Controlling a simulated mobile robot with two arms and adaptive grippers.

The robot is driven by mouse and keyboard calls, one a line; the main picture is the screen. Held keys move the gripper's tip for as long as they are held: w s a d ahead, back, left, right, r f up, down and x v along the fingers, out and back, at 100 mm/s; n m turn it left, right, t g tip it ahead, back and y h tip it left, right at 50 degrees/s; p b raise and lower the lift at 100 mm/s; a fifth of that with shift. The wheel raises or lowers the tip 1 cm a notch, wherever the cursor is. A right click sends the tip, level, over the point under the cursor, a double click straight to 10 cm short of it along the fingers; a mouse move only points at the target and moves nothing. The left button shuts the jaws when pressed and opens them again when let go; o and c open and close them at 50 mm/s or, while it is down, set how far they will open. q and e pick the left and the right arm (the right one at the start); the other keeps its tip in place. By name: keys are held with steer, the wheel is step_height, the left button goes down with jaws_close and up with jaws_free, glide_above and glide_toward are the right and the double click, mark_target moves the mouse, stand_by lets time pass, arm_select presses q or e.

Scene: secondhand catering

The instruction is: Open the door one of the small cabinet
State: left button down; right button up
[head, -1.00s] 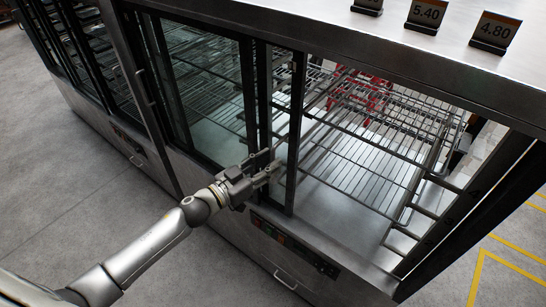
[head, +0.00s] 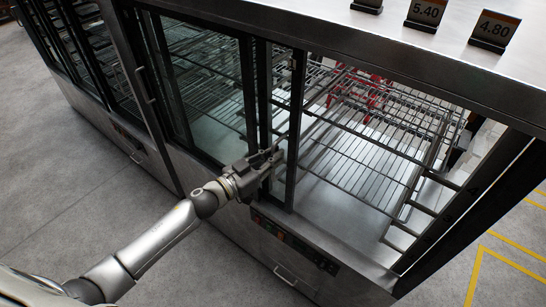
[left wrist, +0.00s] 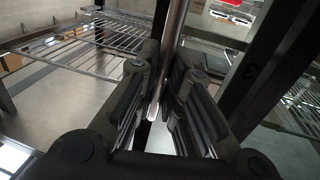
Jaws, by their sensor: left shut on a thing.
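The small cabinet is a steel display case with dark-framed glass doors (head: 205,85). My left gripper (head: 272,158) is at a dark upright door frame (head: 294,130) in the middle of the front, low on it. In the left wrist view its fingers (left wrist: 165,98) are shut around a slim upright metal handle bar (left wrist: 174,40). The bar's lower end shows between the fingers. A narrow glass strip lies left of that frame. To its right, wire shelves (head: 375,140) show through a wide bay; I cannot tell whether glass covers it. My right gripper is not in view.
The steel top (head: 420,55) carries dark price signs (head: 495,32). A red object (head: 365,88) shows behind the shelves. A control strip (head: 292,240) and a lower handle (head: 286,277) sit below the doors. Grey floor (head: 80,190) is clear at the left.

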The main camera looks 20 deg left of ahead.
arm_select(q)
steer(key=shift+a, duration=0.15)
steer(key=w+a, duration=0.1)
steer(key=a, duration=0.2)
steer(key=w+a, duration=0.1)
steer(key=a, duration=0.1)
steer(key=w+a+b, duration=0.1)
steer(key=a, duration=0.2)
steer(key=shift+w+a, duration=0.15)
steer(key=shift+a, duration=0.15)
steer(key=c, duration=1.5)
jaws_free()
steer(key=shift+a, duration=0.2)
